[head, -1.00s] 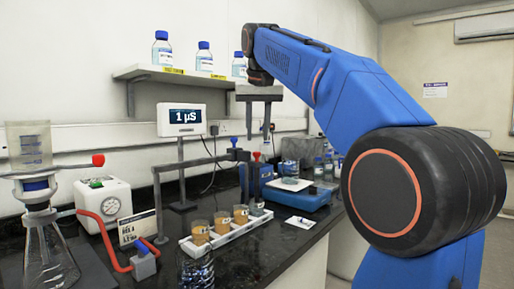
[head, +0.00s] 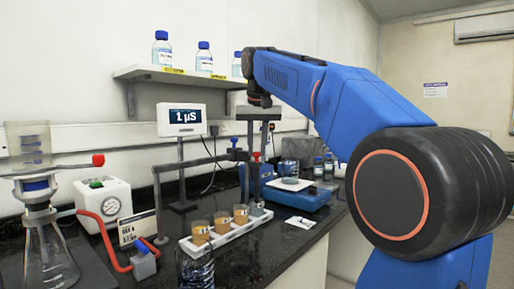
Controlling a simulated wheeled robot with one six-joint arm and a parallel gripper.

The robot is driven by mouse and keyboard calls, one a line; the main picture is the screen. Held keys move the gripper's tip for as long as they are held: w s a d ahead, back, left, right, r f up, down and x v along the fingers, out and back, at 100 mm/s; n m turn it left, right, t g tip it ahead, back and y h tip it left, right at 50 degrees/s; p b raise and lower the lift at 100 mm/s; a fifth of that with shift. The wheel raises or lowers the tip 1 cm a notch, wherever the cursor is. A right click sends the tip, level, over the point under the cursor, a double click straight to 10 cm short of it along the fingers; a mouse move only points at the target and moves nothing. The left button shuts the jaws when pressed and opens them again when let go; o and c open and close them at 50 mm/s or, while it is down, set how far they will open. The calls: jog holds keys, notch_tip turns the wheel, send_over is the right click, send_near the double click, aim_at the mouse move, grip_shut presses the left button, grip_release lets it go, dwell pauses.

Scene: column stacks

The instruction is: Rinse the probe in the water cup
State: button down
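A slim probe with a red top (head: 257,156) stands upright at the end of a grey holder arm, above the rack; its lower part is hard to make out. A clear cup (head: 257,209) sits at the right end of a white rack (head: 226,234), to the right of several cups of orange liquid (head: 221,221). I cannot tell for certain that the clear one is the water cup. My gripper (head: 258,145) points down just above the red top. Its two fingers are apart with nothing seen between them.
A meter (head: 182,118) reading 1 µS stands behind. A blue balance (head: 298,197) with a beaker (head: 290,170) is to the right. A flask (head: 47,250) and a gauge box (head: 103,203) stand left. A bottle shelf (head: 172,74) hangs above. A clear container (head: 195,266) stands in front.

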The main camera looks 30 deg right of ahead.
jog(key=shift+r, duration=3.2)
jog(key=c, duration=1.8)
grip_release()
jog(key=v, duration=1.2)
jog(key=shift+s+f, duration=0.1)
